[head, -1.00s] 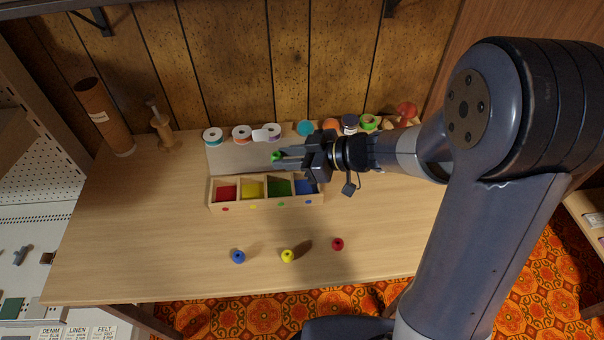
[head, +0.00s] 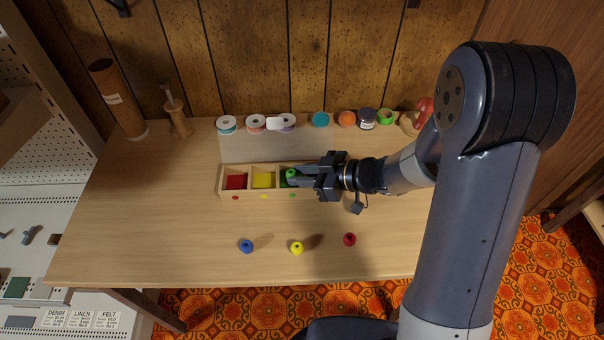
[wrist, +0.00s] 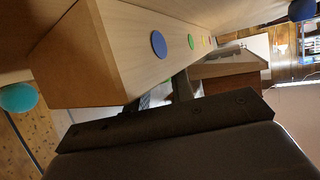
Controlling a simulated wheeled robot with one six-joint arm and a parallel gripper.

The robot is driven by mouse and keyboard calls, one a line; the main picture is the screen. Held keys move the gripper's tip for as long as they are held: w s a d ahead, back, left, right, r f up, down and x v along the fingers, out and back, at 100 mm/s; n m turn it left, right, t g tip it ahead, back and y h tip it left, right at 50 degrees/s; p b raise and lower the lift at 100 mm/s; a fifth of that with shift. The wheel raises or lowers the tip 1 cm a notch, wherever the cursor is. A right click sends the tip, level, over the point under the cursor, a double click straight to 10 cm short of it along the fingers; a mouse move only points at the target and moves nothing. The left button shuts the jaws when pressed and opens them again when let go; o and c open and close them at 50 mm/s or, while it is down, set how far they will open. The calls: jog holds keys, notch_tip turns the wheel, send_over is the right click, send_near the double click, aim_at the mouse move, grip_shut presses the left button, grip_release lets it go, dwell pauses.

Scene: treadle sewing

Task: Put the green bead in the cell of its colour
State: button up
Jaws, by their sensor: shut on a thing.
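The green bead (head: 291,174) is held at the tips of my gripper (head: 294,177), which is shut on it, at the green cell of the wooden box in the head view. The box (head: 250,195) has red (head: 236,181), yellow (head: 263,180) and green cells showing, with coloured dots on its front wall. My gripper covers the blue cell and much of the green cell. I cannot tell whether the bead touches the cell floor. In the wrist view the box front (wrist: 125,50) is close, with its blue dot (wrist: 159,44); the bead is hidden there.
Blue (head: 246,246), yellow (head: 297,248) and red (head: 349,239) beads stand on the table in front of the box. Several spools (head: 256,123) and jars line the back. A wooden spindle (head: 178,118) stands back left. The table's left part is clear.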

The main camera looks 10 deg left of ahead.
jog(key=shift+s+d+f, duration=0.1)
jog(key=shift+s+f, duration=0.1)
jog(key=shift+f, duration=0.45)
jog(key=o, duration=0.7)
jog(key=shift+f, duration=0.15)
jog(key=shift+c, duration=0.2)
jog(key=shift+r, duration=0.35)
jog(key=v, duration=0.4)
jog(key=p+v, duration=0.1)
jog(key=v, duration=0.3)
jog(key=r+p+v, duration=0.1)
jog(key=v, duration=0.3)
jog(key=shift+w, duration=0.2)
jog(key=b+x, duration=0.2)
jog(key=x, duration=1)
